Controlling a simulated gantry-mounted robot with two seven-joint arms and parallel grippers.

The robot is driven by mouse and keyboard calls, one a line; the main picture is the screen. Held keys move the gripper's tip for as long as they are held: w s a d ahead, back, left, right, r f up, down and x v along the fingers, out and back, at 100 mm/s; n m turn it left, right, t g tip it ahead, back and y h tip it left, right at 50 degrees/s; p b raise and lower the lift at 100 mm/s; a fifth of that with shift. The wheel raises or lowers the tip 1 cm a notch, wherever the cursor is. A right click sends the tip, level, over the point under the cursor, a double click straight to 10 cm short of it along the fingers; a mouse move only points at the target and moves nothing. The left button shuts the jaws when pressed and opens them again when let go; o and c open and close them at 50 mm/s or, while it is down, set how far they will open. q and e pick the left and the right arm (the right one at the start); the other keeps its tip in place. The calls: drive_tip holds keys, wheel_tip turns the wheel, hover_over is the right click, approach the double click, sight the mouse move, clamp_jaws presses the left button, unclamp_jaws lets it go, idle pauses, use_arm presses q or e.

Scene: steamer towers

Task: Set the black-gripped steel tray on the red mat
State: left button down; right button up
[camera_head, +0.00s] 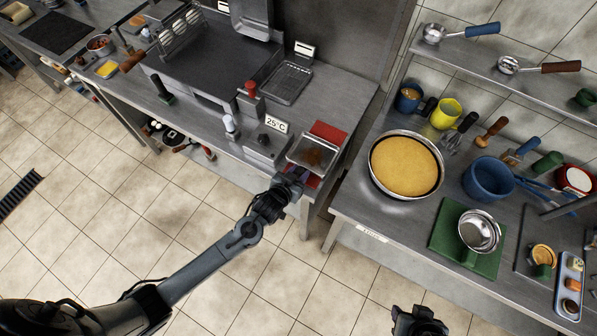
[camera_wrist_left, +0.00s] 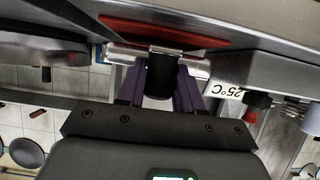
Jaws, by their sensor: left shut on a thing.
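The steel tray (camera_head: 313,152) is a shallow rectangular pan with a brownish inside, over the red mat (camera_head: 328,132) at the right end of the left counter. Red shows behind the tray and along its front. My left gripper (camera_head: 288,180) is shut on the tray's black grip (camera_wrist_left: 160,76), its purple fingers on either side. The mat also shows in the left wrist view (camera_wrist_left: 165,32), beyond the tray's edge. I cannot tell whether the tray touches the mat. My right gripper (camera_head: 418,322) is at the bottom edge, its jaws unclear.
A 25°C sign (camera_head: 276,123) and a small grey device (camera_head: 264,147) stand just left of the tray. Another rectangular tray (camera_head: 286,83) lies behind. On the right counter are a pan of yellow food (camera_head: 405,165), a blue pot (camera_head: 488,179) and a green mat (camera_head: 447,232).

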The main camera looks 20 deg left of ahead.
use_arm(q)
drive_tip(key=shift+f+b, duration=0.35)
drive_tip(key=shift+f, duration=0.25)
idle(0.7)
drive_tip(key=c, duration=0.7)
unclamp_jaws()
drive_tip(key=shift+o, duration=0.2)
drive_tip(key=shift+f, duration=0.1)
drive_tip(key=v, duration=1)
drive_tip(key=shift+s+p, duration=0.35)
drive_tip(key=shift+p, duration=0.1)
drive_tip(key=shift+a, duration=0.1)
